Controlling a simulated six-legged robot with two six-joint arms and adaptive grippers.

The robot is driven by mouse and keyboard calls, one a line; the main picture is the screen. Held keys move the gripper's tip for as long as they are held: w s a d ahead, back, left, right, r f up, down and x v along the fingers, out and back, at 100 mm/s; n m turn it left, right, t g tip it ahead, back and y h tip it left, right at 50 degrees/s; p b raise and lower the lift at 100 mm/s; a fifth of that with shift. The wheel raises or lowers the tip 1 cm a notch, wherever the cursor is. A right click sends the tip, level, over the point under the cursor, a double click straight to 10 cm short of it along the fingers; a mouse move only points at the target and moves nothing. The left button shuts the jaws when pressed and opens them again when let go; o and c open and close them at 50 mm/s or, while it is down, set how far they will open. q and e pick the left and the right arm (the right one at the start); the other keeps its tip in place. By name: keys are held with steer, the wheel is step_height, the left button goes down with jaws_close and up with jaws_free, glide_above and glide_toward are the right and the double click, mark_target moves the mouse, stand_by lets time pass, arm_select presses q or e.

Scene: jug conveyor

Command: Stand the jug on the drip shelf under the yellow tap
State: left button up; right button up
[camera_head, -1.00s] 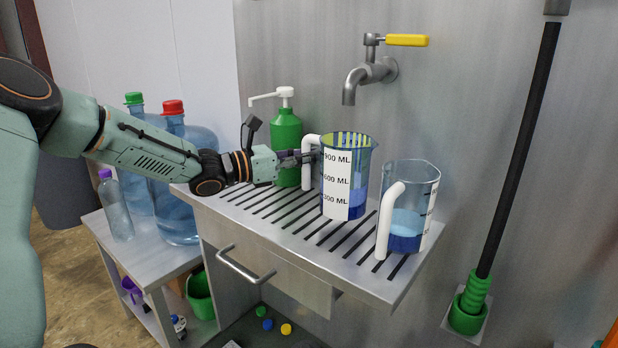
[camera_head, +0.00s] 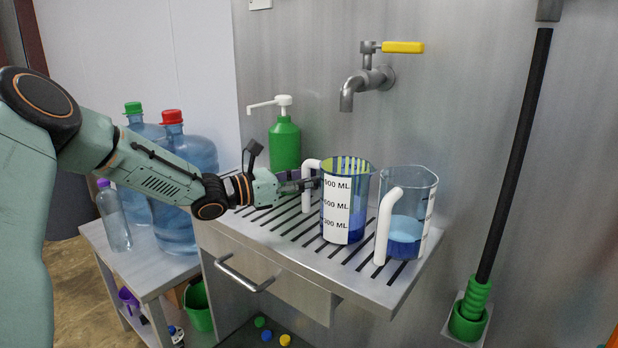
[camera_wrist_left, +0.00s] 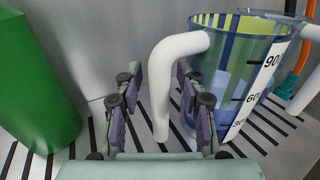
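The clear jug (camera_head: 359,212) with a white measuring label and a white handle stands upright on the slotted drip shelf (camera_head: 385,298). In the head view it is below the spout of the tap (camera_head: 367,82) with the yellow lever (camera_head: 403,47). My left gripper (camera_head: 308,182) is at the jug's handle. In the left wrist view its fingers (camera_wrist_left: 160,110) are apart, one on each side of the white handle (camera_wrist_left: 159,85), with a gap showing on the left side. My right gripper is not in view.
A second jug (camera_head: 408,230) with a white handle stands close on the right. A green pump bottle (camera_head: 285,146) is behind my gripper. Large water bottles (camera_head: 176,225) stand on a lower table at left. A black pole (camera_head: 515,150) is at right.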

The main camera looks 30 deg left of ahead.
arm_select(q)
steer(key=shift+a, duration=0.15)
steer(key=shift+s+a+r+p, duration=0.1)
steer(key=shift+s+r+p, duration=0.15)
steer(key=shift+s, duration=0.2)
steer(key=p+v, duration=1.1)
steer(key=shift+f+p, duration=0.25)
steer(key=shift+p, duration=0.15)
